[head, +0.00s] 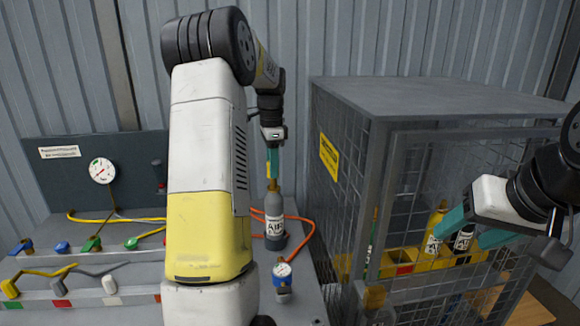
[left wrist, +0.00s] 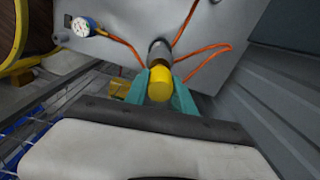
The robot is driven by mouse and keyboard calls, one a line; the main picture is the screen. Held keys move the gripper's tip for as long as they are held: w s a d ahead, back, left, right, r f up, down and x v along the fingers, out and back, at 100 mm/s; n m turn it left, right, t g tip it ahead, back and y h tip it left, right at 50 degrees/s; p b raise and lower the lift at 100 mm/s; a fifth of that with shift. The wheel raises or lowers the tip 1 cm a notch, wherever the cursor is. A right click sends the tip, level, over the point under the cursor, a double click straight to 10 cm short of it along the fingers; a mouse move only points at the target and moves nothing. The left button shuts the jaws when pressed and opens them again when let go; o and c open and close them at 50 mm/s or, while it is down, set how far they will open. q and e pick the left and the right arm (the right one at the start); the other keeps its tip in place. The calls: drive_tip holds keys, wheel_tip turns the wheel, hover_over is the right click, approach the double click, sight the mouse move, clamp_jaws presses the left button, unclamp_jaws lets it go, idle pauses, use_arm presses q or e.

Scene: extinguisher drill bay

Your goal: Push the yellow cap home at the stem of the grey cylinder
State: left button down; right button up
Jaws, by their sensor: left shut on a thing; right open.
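The grey cylinder (head: 275,216), with a white AIR label, stands upright on the bench beside the cage. My left gripper (head: 272,170) points down over its stem, its teal fingers shut on the yellow cap. In the left wrist view the yellow cap (left wrist: 160,85) sits between the fingertips (left wrist: 161,92), in line with the grey cylinder (left wrist: 159,50) beyond it. The fingers and cap hide the stem, so I cannot tell how far the cap is on. My right gripper (head: 468,232) is open and empty at the right, in front of the cage.
The mesh cage (head: 375,150) stands right of the cylinder; a yellow cylinder (head: 434,226) and a dark one (head: 464,238) are behind its mesh. An orange hose (head: 309,222) runs around the grey cylinder. A blue gauge (head: 282,275) stands in front. My left arm hides the bench's middle.

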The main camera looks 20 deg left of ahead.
use_arm(q)
drive_tip(key=shift+f, duration=0.15)
drive_tip(key=shift+f, duration=1.05)
drive_tip(key=shift+f, duration=0.75)
idle(0.6)
drive_tip(key=c, duration=1)
unclamp_jaws()
drive_tip(key=shift+o, duration=0.2)
